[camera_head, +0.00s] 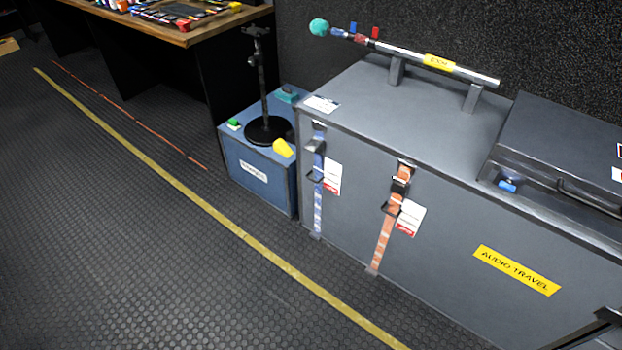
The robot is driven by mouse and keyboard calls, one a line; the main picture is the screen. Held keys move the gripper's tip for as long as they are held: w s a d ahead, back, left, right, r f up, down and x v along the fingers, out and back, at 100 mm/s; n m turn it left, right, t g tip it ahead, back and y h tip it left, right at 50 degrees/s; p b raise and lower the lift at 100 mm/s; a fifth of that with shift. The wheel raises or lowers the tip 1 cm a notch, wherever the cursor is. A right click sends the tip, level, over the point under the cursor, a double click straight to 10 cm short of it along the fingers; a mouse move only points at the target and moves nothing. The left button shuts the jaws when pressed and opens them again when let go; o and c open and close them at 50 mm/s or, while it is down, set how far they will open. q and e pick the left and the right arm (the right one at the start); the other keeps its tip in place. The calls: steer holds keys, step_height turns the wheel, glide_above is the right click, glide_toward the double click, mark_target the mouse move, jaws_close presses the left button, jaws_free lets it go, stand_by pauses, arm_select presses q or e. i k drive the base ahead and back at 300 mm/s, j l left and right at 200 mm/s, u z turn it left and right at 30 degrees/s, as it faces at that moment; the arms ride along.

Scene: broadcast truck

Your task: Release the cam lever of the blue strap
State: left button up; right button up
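The blue strap (318,207) runs down the front of the grey case near its left end. A grey and blue fitting (317,142) is at the strap's top, by the case's upper edge. The lever's exact position is too small to tell. My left gripper is not in view. A dark and grey part at the lower right corner looks like part of my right gripper (606,318); its fingers cannot be made out. Nothing touches the strap.
An orange strap (381,243) with its own lever and tag hangs to the right. The grey case (440,270) carries a microphone boom (408,53) and a black case (565,140). A blue box (258,185) with a stand adjoins its left.

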mark_target(313, 145)
steer(key=i+j, duration=0.1)
steer(key=i, duration=0.35)
steer(key=i+j, duration=0.1)
steer(key=i, duration=0.35)
